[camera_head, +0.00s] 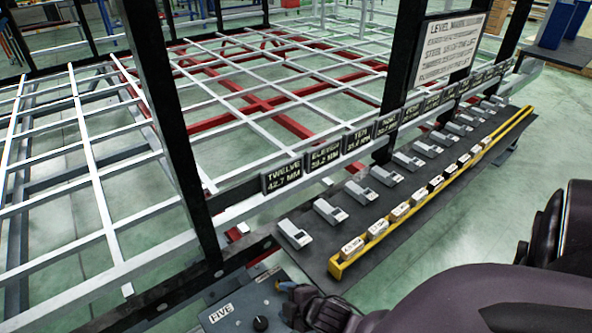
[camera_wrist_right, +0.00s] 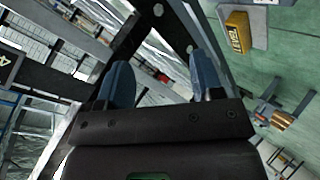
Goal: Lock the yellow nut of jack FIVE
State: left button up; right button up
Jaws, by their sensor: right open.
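The grey-blue jack panel with the FIVE label (camera_head: 222,313) is at the bottom of the head view, with a black knob (camera_head: 261,323) beside the label. My right gripper (camera_head: 287,287) is over the right side of this panel, close to the knob; my dark hand and arm cover part of the panel. In the right wrist view my right gripper (camera_wrist_right: 163,78) is open, its two blue fingers apart with nothing held between them. My left gripper is not in view.
Dark uprights (camera_head: 175,130) and a white lattice frame (camera_head: 240,120) stand behind the panel. A dark shelf (camera_head: 300,245) with grey devices and a yellow rail (camera_head: 430,190) runs to the right. The wrist view shows a yellow lettered block (camera_wrist_right: 237,32) on a grey plate.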

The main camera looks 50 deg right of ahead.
jog(key=shift+s+d+r+m+t, duration=0.2)
jog(key=shift+d+r, duration=0.1)
jog(key=shift+r, duration=0.3)
jog(key=shift+s+d+r+m+t, duration=0.1)
jog(key=shift+d+r+t, duration=0.15)
jog(key=shift+r, duration=0.35)
